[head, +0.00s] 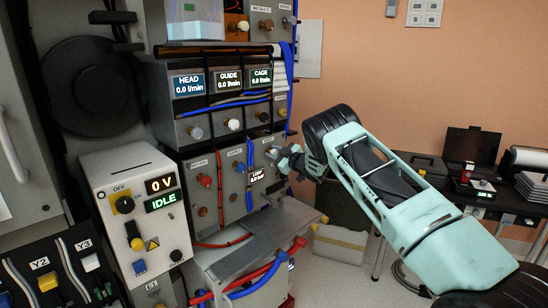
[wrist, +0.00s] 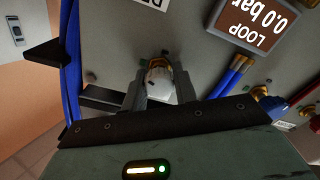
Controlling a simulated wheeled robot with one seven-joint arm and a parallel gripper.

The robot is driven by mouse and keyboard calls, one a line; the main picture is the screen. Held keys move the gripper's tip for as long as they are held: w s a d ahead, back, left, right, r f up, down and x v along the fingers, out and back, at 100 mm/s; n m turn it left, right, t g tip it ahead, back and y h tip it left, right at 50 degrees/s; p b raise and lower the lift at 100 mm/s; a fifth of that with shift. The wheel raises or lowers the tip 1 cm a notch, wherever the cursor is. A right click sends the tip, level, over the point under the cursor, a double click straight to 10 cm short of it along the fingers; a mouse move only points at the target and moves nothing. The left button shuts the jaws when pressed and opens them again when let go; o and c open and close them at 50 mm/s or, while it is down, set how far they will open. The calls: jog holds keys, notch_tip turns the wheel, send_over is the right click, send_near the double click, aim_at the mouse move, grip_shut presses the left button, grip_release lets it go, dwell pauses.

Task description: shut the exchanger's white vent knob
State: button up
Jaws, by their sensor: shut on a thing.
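The white vent knob (wrist: 158,83) sits on a brass stem on the grey exchanger panel (wrist: 120,40), in the wrist view. My gripper (wrist: 159,90) is shut on it, one finger on each side. In the head view my gripper (head: 284,158) reaches the right part of the exchanger panel (head: 234,184) from the right, and its fingers hide the knob. The loop display (wrist: 257,22) beside the knob reads 0.0 bar. The knob's exact turn is hard to tell.
Red knobs (head: 205,181) and blue hoses (head: 250,160) are on the panel left of my gripper. A grey shelf (head: 255,228) juts out below. A control box (head: 140,215) showing 0 V and IDLE stands at the left. A bench (head: 500,200) with equipment stands at the right.

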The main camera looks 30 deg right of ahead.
jog(key=m+b, duration=0.1)
jog(key=m, duration=0.3)
jog(key=shift+f, duration=0.1)
jog(key=m+b, duration=0.1)
jog(key=m, duration=0.2)
jog(key=shift+d+m, duration=0.1)
jog(key=shift+m, duration=0.2)
jog(key=m, duration=0.6)
jog(key=shift+m, duration=0.4)
jog(key=o, duration=1)
jog(key=shift+c, duration=0.2)
jog(key=b+v, duration=0.4)
jog(key=v, duration=1.3)
jog(key=shift+s, duration=0.2)
jog(key=shift+d, duration=0.1)
